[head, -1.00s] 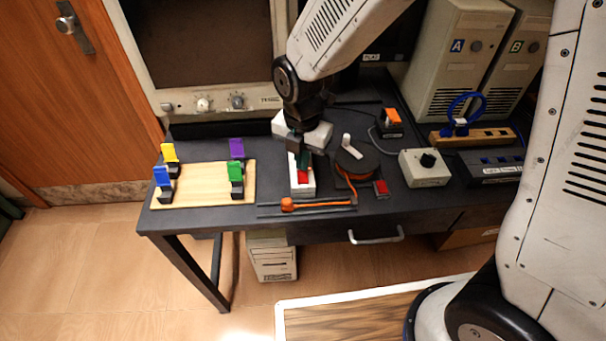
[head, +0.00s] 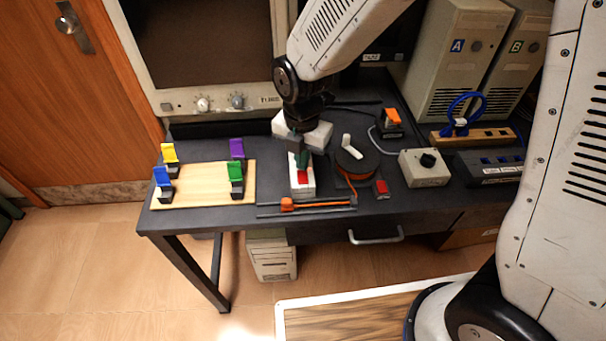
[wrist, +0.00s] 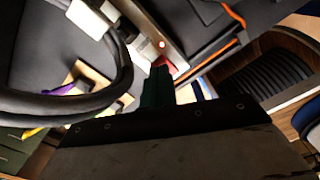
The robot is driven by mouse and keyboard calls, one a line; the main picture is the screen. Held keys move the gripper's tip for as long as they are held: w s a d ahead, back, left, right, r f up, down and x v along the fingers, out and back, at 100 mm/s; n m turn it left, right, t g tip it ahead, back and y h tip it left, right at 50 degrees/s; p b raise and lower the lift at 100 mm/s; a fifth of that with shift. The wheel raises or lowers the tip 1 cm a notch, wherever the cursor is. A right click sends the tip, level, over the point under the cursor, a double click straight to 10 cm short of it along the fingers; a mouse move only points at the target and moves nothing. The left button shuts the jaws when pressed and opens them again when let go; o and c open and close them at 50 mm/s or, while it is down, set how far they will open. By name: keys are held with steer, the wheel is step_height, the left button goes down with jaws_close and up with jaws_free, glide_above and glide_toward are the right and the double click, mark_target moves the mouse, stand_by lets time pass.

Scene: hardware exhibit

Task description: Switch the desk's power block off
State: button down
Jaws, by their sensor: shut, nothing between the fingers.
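The white power block (head: 301,190) lies near the front edge of the dark desk (head: 225,217), with a red switch (head: 302,177) on its top. In the wrist view the block (wrist: 150,35) shows a small glowing lamp (wrist: 162,44), and part of the red switch (wrist: 178,64) shows just beyond my fingertips. My gripper (head: 303,163) points down over the block, its green fingers together and empty. The fingers also show in the wrist view (wrist: 157,88), hiding part of the switch. I cannot tell whether they touch it.
A wooden board (head: 210,196) with coloured clips is at left. An orange slider (head: 287,204) on a rail lies in front of the block. A dark reel (head: 357,163) with a white handle and a grey knob box (head: 424,167) stand close on the right.

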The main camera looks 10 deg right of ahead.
steer(key=shift+f, duration=0.95)
stand_by(0.6)
steer(key=shift+r, duration=3.55)
